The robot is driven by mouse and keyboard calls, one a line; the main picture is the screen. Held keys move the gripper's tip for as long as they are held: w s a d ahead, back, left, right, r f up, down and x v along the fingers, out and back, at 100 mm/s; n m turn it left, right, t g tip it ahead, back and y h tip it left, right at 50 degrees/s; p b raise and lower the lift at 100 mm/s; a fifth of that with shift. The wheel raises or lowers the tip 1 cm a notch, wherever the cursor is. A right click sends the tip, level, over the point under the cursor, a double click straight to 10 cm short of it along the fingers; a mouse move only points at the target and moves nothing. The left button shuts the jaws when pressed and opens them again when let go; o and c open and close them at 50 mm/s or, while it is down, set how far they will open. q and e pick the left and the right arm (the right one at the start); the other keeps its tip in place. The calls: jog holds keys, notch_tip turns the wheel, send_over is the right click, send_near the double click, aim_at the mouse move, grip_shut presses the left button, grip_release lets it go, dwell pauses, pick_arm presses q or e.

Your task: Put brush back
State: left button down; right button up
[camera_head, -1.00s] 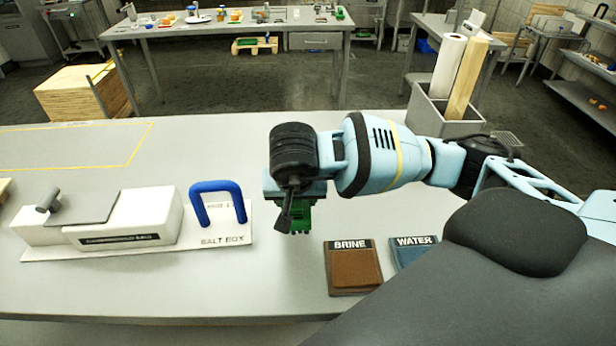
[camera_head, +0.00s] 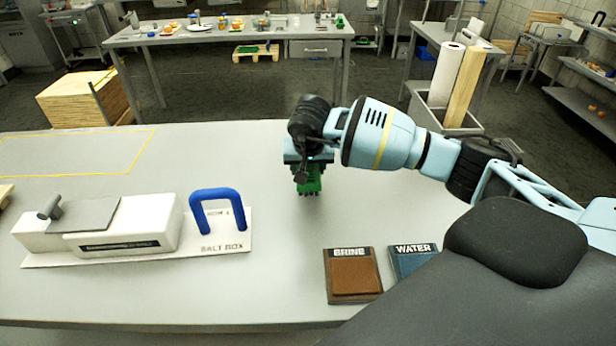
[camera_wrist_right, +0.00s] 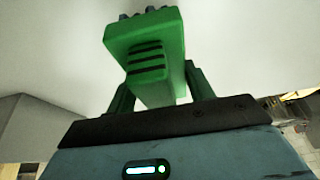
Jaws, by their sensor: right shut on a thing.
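The brush (camera_head: 309,187) is a green block with small dark bristle tips on its lower end. My right gripper (camera_head: 308,170) is shut on it and holds it over the grey table, left of the BRINE pad. In the right wrist view the green brush (camera_wrist_right: 150,50), with dark grooves, sits between the two dark green fingers of my gripper (camera_wrist_right: 157,82). Its far end shows several grey tips. Whether the brush touches the table is hard to tell. My left gripper is not in view.
A white salt box (camera_head: 130,228) with a blue arch (camera_head: 217,200) on its base plate stands at left. The BRINE pad (camera_head: 352,276) and WATER pad (camera_head: 410,260) lie at front right. A grey bin (camera_head: 440,112) holds rolls behind. The table's middle (camera_head: 240,150) is clear.

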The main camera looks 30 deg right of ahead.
aim_at(309, 170)
notch_tip(309, 170, down, 3)
jog(key=shift+f, duration=0.15)
jog(key=shift+f, duration=0.1)
jog(key=shift+f, duration=0.1)
jog(key=o, duration=1)
jog(key=shift+r, duration=0.4)
jog(key=v, duration=1.1)
jog(key=shift+s+a+r, duration=0.15)
jog(key=shift+r, duration=0.15)
